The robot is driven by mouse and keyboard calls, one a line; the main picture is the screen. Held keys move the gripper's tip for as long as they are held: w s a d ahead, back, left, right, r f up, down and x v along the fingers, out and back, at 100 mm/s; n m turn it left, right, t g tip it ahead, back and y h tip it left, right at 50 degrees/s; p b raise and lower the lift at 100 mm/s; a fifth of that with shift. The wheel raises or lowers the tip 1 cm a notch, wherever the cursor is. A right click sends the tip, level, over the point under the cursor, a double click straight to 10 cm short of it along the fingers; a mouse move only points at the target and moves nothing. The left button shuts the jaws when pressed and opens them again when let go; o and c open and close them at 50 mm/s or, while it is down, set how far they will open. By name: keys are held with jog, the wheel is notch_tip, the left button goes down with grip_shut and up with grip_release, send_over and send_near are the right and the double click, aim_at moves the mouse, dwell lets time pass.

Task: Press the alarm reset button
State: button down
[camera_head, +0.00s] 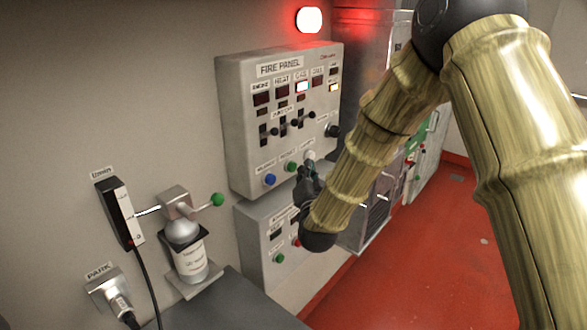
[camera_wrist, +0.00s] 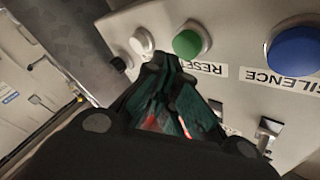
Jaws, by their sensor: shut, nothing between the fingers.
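The fire panel (camera_head: 232,85) is a grey wall box. Along its lower edge are a blue button (camera_head: 270,180), a green button (camera_head: 290,167) and a white button (camera_head: 310,155). In the wrist view the green button (camera_wrist: 190,41) has the RESET label (camera_wrist: 205,67) beside it, and the blue button (camera_wrist: 294,50) has SILENCE. My gripper (camera_head: 308,170) is shut and empty in front of the panel's lower right part. In the wrist view its fingertips (camera_wrist: 168,63) are close to the green button, near the white one (camera_wrist: 142,41). I cannot tell whether they touch anything.
A red alarm light (camera_head: 309,19) glows above the panel. Small switches (camera_head: 284,124) and a dark knob (camera_head: 332,130) are higher on the panel. A second grey box (camera_head: 250,222) is below it. A bottle in a bracket (camera_head: 187,255) is to the left. Red floor (camera_head: 400,270) lies open at right.

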jog(key=shift+w+a+b, duration=0.55)
jog(key=shift+w+a, duration=0.05)
jog(key=shift+a, duration=0.35)
dwell(1.5)
jog(key=shift+s+d, duration=0.1)
jog(key=shift+d, duration=0.05)
dwell(0.3)
jog(key=shift+s+d+b, duration=0.3)
jog(key=shift+s+d, duration=0.2)
jog(key=shift+d, duration=0.3)
jog(key=shift+d, duration=0.1)
jog(key=s+d, duration=0.1)
jog(key=d, duration=0.1)
jog(key=s+d+b, duration=0.1)
jog(key=s+d, duration=0.1)
dwell(0.4)
jog(key=shift+a, duration=0.1)
dwell(0.4)
